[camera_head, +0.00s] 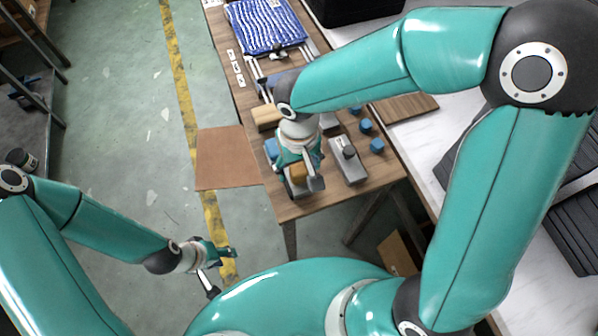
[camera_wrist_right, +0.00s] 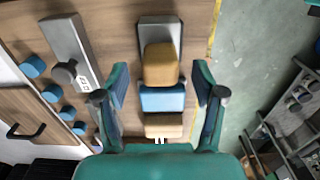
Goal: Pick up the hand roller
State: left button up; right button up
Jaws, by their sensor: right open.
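I cannot tell for sure which thing is the hand roller. My right gripper (camera_head: 302,174) is low over the near end of the wooden table. In the right wrist view the right gripper (camera_wrist_right: 160,85) is open. Its fingers stand apart on either side of a row made of a tan block (camera_wrist_right: 162,66), a blue block (camera_wrist_right: 162,99) and another tan block (camera_wrist_right: 164,125). A grey metal piece (camera_wrist_right: 160,33) lies at the end of this row. Contact cannot be told. My left gripper (camera_head: 220,271) looks open and empty, away from the table over the floor.
A grey plate with a dark knob (camera_head: 349,170) lies right of the right gripper, near blue cylinders (camera_head: 377,146). It also shows in the wrist view (camera_wrist_right: 68,40). A blue-and-white striped cloth (camera_head: 264,24) lies at the table's far end. A brown panel (camera_head: 225,158) is left of the table.

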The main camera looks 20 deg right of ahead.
jog(key=shift+f, duration=0.85)
grip_shut()
jog(key=shift+r, duration=0.2)
notch_tip(320, 180, up, 20)
jog(key=shift+p, duration=0.4)
jog(key=shift+f, duration=0.1)
